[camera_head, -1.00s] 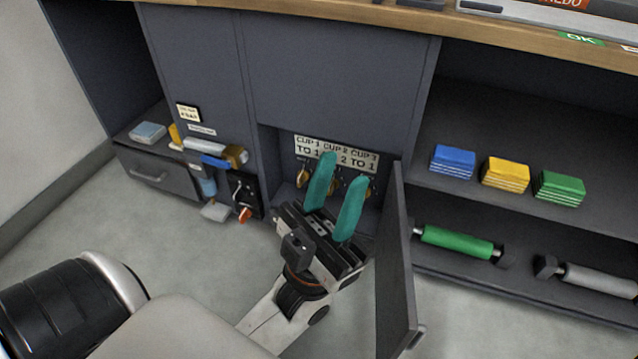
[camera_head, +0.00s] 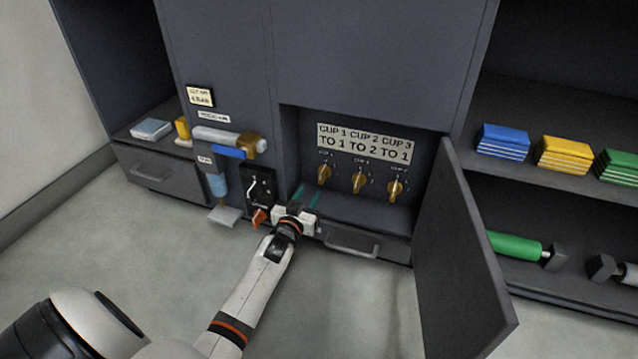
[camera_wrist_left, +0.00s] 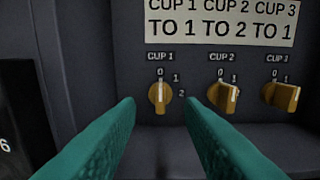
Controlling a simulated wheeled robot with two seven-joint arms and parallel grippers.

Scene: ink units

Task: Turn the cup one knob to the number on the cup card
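The cup card (camera_head: 364,142) is on the back wall of an open recess and reads cup 1 to 1, cup 2 to 2, cup 3 to 1. The cup one knob (camera_head: 324,174) is the leftmost of three yellow knobs; in the left wrist view the knob (camera_wrist_left: 159,97) stands upright with its mark toward 0. The cup two knob (camera_head: 358,182) and cup three knob (camera_head: 396,190) are to its right. My left gripper (camera_head: 306,196) is open and empty at the recess; its teal fingers (camera_wrist_left: 160,130) are apart, short of the cup one knob. My right gripper is not in view.
An open door (camera_head: 462,250) stands right of the recess. A drawer handle (camera_head: 350,246) is below it. Left of the recess are a black panel (camera_head: 258,186) with an orange lever (camera_head: 258,217) and a blue-and-white unit (camera_head: 216,185).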

